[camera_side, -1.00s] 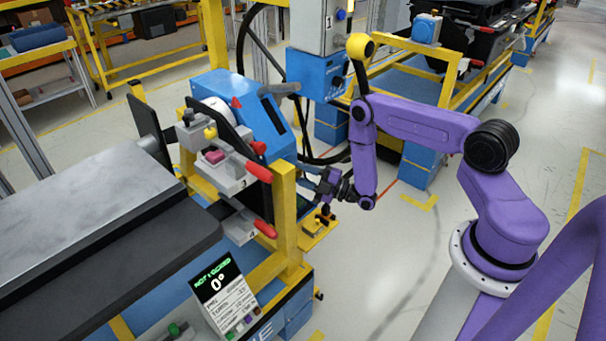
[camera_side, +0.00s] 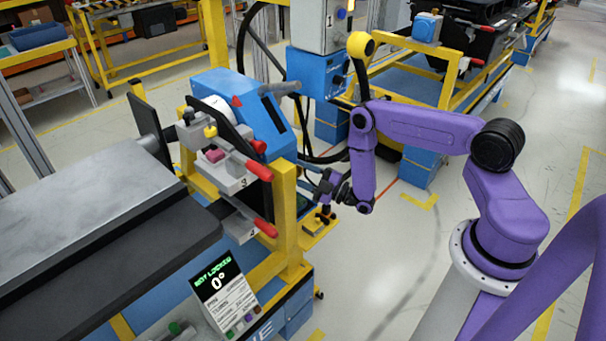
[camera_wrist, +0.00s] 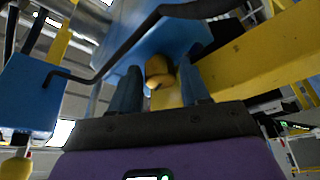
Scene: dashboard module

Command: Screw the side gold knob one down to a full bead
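The gold knob (camera_wrist: 159,71) shows in the wrist view under a blue housing, between the two dark blue fingers of my gripper (camera_wrist: 158,88). A gap shows between the knob and each finger, so the gripper looks open around or just short of it; the depth is hard to judge. In the side view my gripper (camera_side: 311,172) is at the right side of the blue and yellow fixture, and I cannot make out the knob there. The display board (camera_side: 218,284) reads "NOT LOCKED" and 0°.
A yellow beam (camera_wrist: 255,60) runs close on the right in the wrist view. A bent black rod (camera_wrist: 110,62) crosses on the left, by a blue block (camera_wrist: 30,92). Red-handled clamps (camera_side: 258,170) stick out from the fixture. Open floor lies right of it.

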